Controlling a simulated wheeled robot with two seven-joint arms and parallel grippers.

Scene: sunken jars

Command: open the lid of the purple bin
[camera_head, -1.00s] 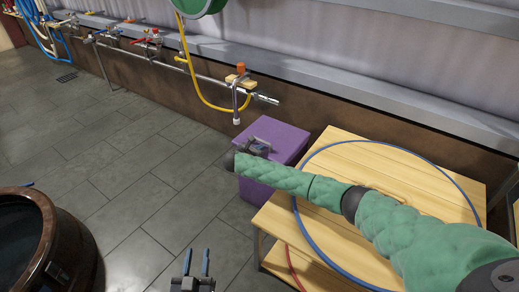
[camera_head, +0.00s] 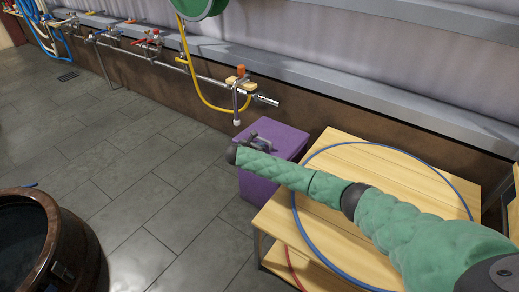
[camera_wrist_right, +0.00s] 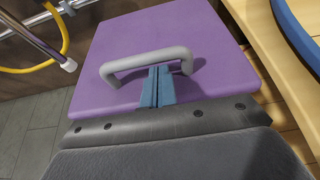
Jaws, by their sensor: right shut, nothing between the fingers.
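The purple bin (camera_head: 262,187) stands on the floor left of the wooden table, its lid (camera_head: 283,137) down. The lid also shows in the right wrist view (camera_wrist_right: 160,30), with a grey bar handle (camera_wrist_right: 140,60) on top. My right gripper (camera_head: 256,142) is over the lid. In the right wrist view its blue fingers (camera_wrist_right: 158,72) are together and empty, the tips within the handle's span near the bar. I cannot tell whether they touch the bar or reach under it. My left gripper is out of view.
The wooden table (camera_head: 400,185) with a blue hoop (camera_head: 309,240) on it is close on the right. A pipe with a yellow hose (camera_head: 207,101) runs along the wall behind the bin. A dark barrel (camera_head: 62,240) stands at lower left. The floor between is clear.

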